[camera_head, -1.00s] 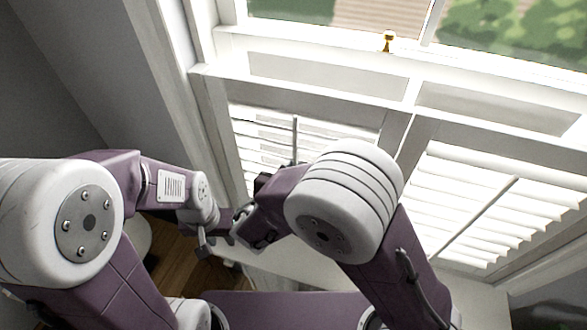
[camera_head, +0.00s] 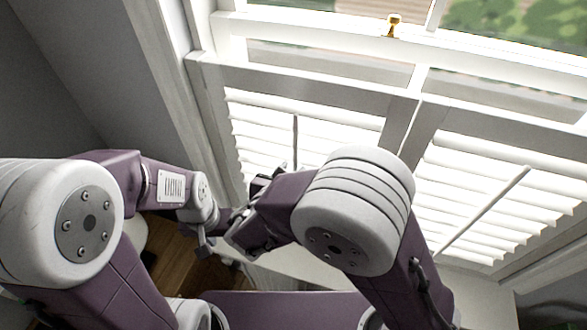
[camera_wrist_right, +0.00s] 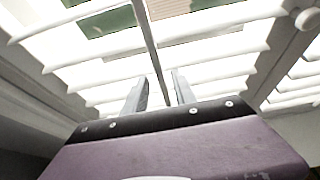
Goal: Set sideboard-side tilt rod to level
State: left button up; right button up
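Two white louvred shutter panels stand below the window, each with a thin tilt rod. The left panel's rod (camera_head: 295,140) hangs upright in front of its slats (camera_head: 340,140). The right panel's rod (camera_head: 486,208) looks slanted in the head view. My right gripper (camera_head: 280,174) is at the left panel, near that rod's lower part. In the right wrist view my right gripper (camera_wrist_right: 160,92) is open, and the left panel's rod (camera_wrist_right: 151,45) runs down between its fingers, with no clear grip. My left gripper (camera_head: 203,240) hangs low at the left, away from both panels; its fingers are unclear.
The white window frame (camera_head: 300,75) surrounds the panels, with a brass latch (camera_head: 393,25) above. A grey wall (camera_head: 60,80) is at the left. Wooden floor (camera_head: 180,265) shows below. I cannot tell which panel is on the sideboard side.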

jog(key=b+v, duration=0.1)
jog(key=v, duration=0.6)
jog(key=shift+s, duration=0.25)
jog(key=shift+w, duration=0.1)
